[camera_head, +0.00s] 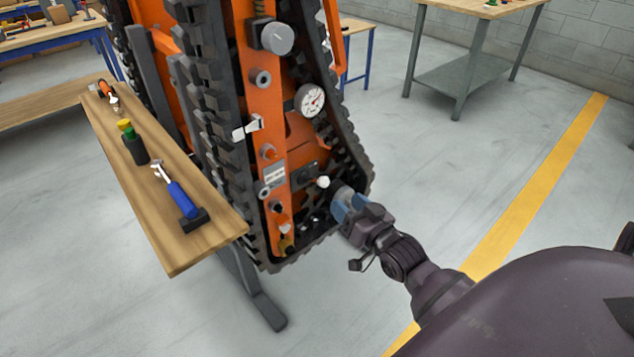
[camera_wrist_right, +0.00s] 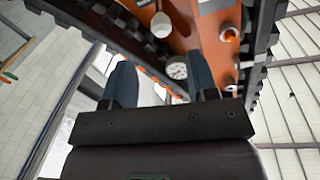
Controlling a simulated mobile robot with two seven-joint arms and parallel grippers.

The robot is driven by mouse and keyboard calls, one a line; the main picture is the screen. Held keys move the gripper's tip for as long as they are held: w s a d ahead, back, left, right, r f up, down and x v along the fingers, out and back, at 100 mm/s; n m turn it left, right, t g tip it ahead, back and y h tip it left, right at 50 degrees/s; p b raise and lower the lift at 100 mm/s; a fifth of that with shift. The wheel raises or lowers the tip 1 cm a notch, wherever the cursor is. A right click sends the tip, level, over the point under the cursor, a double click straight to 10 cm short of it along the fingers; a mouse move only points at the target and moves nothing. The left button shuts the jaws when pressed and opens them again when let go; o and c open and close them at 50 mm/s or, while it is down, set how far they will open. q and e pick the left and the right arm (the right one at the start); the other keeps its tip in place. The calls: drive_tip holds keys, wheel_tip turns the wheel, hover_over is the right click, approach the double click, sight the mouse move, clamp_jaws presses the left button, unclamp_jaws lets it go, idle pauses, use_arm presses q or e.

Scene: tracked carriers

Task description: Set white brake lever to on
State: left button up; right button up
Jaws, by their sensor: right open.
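A white ball knob (camera_head: 323,182) stands out beside a dark plate low on the orange side panel of the tracked carrier (camera_head: 297,130). I take it for the brake lever's end; the on and off marks are too small to read. My right gripper (camera_head: 343,206) is just below and right of it, its blue-grey fingers reaching toward the carrier. In the right wrist view, a white knob (camera_wrist_right: 161,25) shows beyond the open, apart fingers (camera_wrist_right: 160,82), touching neither. Nothing is between the fingers. My left gripper is not in view.
A flat white handle (camera_head: 247,128), a grey knob (camera_head: 277,38) and a round gauge (camera_head: 310,99) sit higher on the panel. Black tracks (camera_head: 216,120) flank it. A wooden bench (camera_head: 195,245) with tools stands at left. Floor at right is clear.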

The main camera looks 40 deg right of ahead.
sight(327, 186)
drive_tip(key=w+b, duration=0.1)
drive_tip(key=w, duration=0.7)
drive_tip(key=shift+w+d+f, duration=0.1)
drive_tip(key=shift+w, duration=0.7)
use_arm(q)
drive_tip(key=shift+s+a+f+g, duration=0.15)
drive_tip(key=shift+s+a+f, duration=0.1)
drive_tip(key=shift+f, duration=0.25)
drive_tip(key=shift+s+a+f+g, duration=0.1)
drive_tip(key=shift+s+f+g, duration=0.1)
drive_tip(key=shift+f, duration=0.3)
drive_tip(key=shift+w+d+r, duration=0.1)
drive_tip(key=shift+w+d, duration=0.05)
use_arm(e)
clamp_jaws()
